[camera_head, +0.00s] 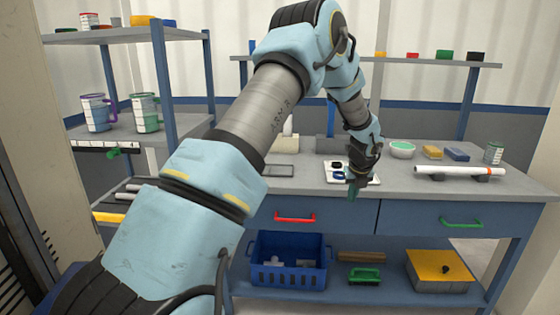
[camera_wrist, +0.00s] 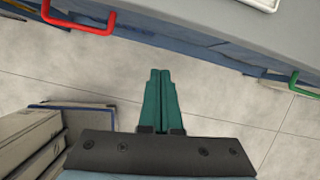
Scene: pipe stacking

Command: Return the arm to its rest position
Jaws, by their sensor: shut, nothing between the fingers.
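My gripper (camera_head: 353,190) hangs in front of the workbench, pointing down, just before the front edge of its top. In the wrist view the two green fingers of my gripper (camera_wrist: 160,74) lie side by side, shut with nothing between them, above the tiled floor. My blue and grey arm reaches from the lower left up to an elbow at the top and down to the gripper. It hides part of the bench and the back wall.
The workbench (camera_head: 420,196) has a red-handled drawer (camera_head: 295,217) and a green-handled drawer (camera_head: 461,221). On it are a white tray (camera_head: 366,182), a bowl (camera_head: 402,150) and a white pipe (camera_head: 450,171) on supports. Below stands a blue crate (camera_head: 288,277). A shelf rack (camera_head: 185,128) stands left.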

